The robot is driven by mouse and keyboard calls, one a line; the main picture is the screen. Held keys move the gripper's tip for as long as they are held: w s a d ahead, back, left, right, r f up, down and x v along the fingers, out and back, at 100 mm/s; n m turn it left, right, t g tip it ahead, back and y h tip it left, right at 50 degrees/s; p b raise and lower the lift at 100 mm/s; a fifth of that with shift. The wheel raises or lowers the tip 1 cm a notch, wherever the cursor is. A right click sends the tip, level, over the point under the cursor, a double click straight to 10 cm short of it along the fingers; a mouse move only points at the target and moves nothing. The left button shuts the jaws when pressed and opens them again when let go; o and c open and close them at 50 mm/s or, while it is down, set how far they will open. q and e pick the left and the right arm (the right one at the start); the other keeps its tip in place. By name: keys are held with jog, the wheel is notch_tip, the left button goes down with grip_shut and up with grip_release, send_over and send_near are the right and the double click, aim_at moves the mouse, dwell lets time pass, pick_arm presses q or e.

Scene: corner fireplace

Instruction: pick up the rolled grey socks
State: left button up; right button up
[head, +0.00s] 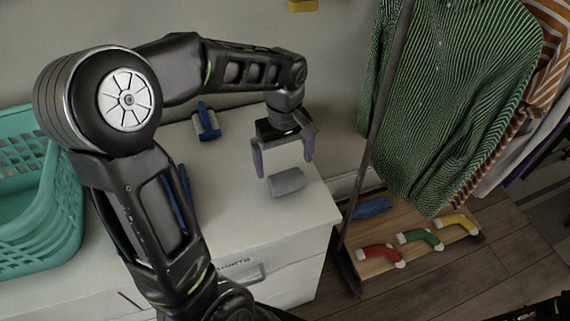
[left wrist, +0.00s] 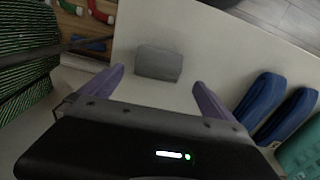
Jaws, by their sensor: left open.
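The rolled grey socks (head: 286,182) lie on the white cabinet top near its right front edge. They also show in the left wrist view (left wrist: 159,63), just beyond the fingertips. My left gripper (head: 283,163) is open, with its two purple fingers pointing down above the socks. In the left wrist view the gripper (left wrist: 156,78) has its fingers spread wider than the roll, with nothing between them. My right gripper is not seen.
A teal basket (head: 40,200) stands at the left. A blue-and-white item (head: 207,121) lies behind on the cabinet (head: 235,205). Blue rolls (left wrist: 262,98) show in the left wrist view. Hanging shirts (head: 450,90) and a dark pole (head: 377,130) are at the right, above colored socks (head: 420,239) on a wooden board.

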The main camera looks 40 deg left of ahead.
aim_at(286, 173)
pick_arm(q)
jog(key=shift+s+d+r, duration=0.15)
jog(key=shift+f, duration=1.4)
jog(key=shift+w+f+p, duration=0.15)
jog(key=shift+f+p, duration=0.1)
jog(key=shift+f, duration=1.05)
jog(key=shift+w+f+p, duration=0.15)
jog(key=shift+f+p, duration=0.05)
jog(key=shift+f, duration=1.1)
jog(key=shift+c, duration=0.2)
jog(key=c, duration=1.3)
